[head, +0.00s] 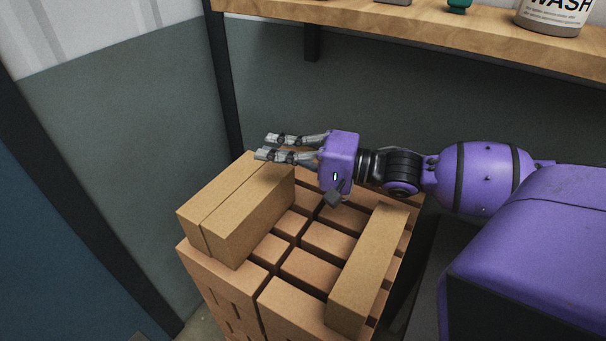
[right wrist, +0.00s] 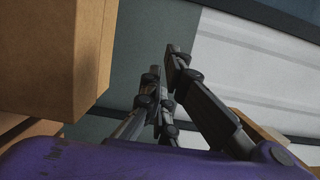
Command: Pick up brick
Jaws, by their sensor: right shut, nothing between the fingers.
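Two long tan bricks (head: 245,215) lie side by side on the left of a brick stack (head: 305,269) in the head view. Another long brick (head: 368,270) lies along the stack's right side. My right gripper (head: 266,147) reaches in from the right over the stack's back edge, its fingers pointing left near the far end of the left bricks. The fingers are close together with nothing held. In the right wrist view the gripper (right wrist: 165,65) has a brick (right wrist: 45,55) beside it on the left, apart from the fingers. My left gripper is out of view.
A wooden shelf (head: 420,32) with a white bottle (head: 555,17) runs above and behind the arm. Grey-green walls (head: 120,150) with dark posts close in at the left and back. The stack's middle top is lower than the long bricks.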

